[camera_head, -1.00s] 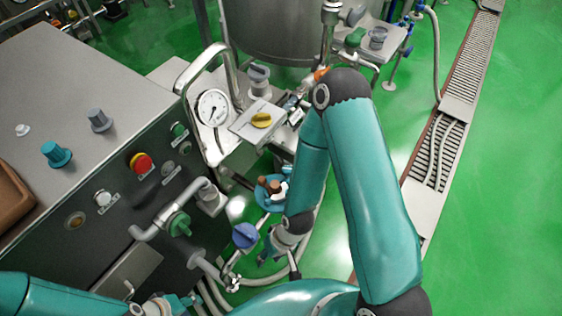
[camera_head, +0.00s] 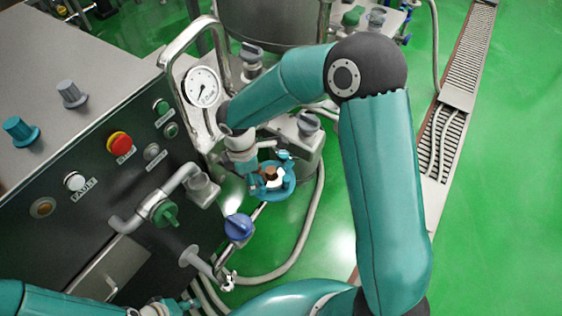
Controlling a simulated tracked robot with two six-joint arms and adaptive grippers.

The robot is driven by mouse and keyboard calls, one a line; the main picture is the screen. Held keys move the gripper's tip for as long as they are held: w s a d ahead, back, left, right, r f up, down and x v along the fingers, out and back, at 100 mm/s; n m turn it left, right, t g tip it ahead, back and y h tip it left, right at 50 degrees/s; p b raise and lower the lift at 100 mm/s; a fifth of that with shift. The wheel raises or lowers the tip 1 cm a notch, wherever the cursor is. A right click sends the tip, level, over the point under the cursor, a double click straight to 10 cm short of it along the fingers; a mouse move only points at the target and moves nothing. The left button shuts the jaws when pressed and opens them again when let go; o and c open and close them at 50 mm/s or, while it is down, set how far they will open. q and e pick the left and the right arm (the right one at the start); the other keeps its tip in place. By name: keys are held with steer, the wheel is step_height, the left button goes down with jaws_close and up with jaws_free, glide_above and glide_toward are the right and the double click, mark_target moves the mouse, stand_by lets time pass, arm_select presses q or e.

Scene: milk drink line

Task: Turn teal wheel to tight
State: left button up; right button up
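The teal wheel (camera_head: 288,188) is a ring with a brown and white centre, low beside the machine in the middle of the head view. My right arm reaches over from the right and bends down to it. My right gripper (camera_head: 268,168) is at the wheel's upper left edge and overlaps it in the picture. Its fingers are small and partly hidden, so I cannot tell whether they touch or grip the rim. My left gripper (camera_head: 184,304) is at the bottom edge, low in front of the machine and away from the wheel. Its opening is unclear.
A blue knob (camera_head: 238,226) and a green valve handle (camera_head: 166,212) on a bent pipe are near the wheel. A pressure gauge (camera_head: 201,86) stands behind, inside a metal rail. A grey hose curves right of the wheel.

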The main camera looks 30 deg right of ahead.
steer(key=w+d+r+n+t+h+b, duration=0.1)
steer(key=w+d+r+n+h, duration=0.15)
steer(key=r, duration=0.25)
steer(key=w+d+r+n+h+b, duration=0.1)
steer(key=d+r+n+h, duration=0.1)
steer(key=d+r, duration=0.3)
steer(key=b, duration=0.2)
glide_toward(283, 154)
steer(key=x, duration=0.9)
arm_select(q)
step_height(283, 154, down, 5)
